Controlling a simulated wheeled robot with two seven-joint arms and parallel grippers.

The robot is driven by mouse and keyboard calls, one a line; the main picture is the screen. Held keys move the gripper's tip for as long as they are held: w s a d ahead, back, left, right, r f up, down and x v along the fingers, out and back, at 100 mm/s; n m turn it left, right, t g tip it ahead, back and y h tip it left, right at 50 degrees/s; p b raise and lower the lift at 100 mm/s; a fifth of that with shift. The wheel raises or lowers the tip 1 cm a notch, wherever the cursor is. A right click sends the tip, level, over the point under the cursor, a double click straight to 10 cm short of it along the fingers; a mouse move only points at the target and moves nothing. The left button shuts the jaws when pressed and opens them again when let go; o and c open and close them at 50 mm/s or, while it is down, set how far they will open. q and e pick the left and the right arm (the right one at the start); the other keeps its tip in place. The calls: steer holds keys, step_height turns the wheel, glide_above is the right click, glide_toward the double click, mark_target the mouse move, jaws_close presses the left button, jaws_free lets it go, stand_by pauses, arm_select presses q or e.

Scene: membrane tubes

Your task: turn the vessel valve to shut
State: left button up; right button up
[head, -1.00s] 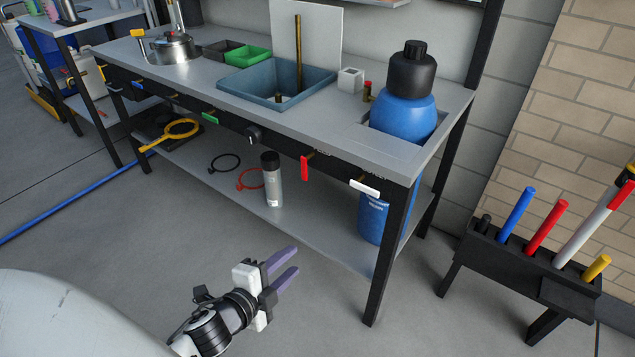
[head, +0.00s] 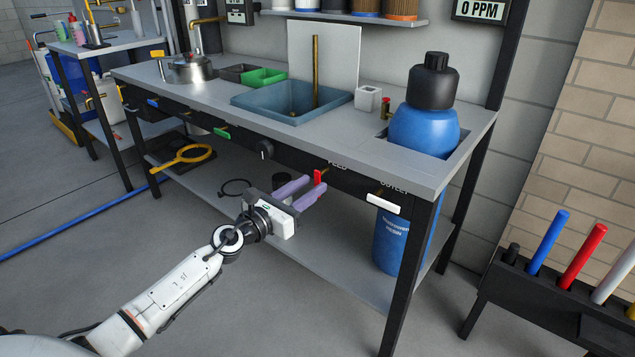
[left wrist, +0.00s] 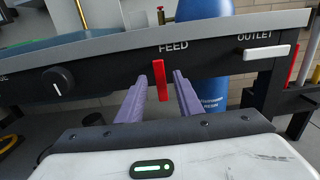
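A red lever (head: 319,178) labelled FEED hangs straight down from the bench's front rail; it also shows in the left wrist view (left wrist: 160,80). A white lever (head: 383,203) labelled OUTLET lies level to its right. No label reading "vessel" shows. A blue vessel with a black cap (head: 433,82) stands in the bench's right end. My left gripper (head: 314,184) is open at the red lever. In the left wrist view its purple fingers (left wrist: 160,88) stand one on each side of the lever, with gaps visible. My right gripper is not in view.
A black knob (head: 264,149) sits on the rail left of the red lever, with a green handle (head: 222,133) farther left. The bench leg (head: 408,275) stands at the right front corner. A rack of coloured rods (head: 545,280) stands at right. The floor in front is clear.

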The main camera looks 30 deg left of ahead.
mark_target(317, 182)
arm_select(q)
steer(key=shift+w+d, duration=0.1)
steer(key=shift+w, duration=1.1)
steer(key=shift+w+d, duration=0.1)
steer(key=shift+w, duration=0.5)
jaws_close()
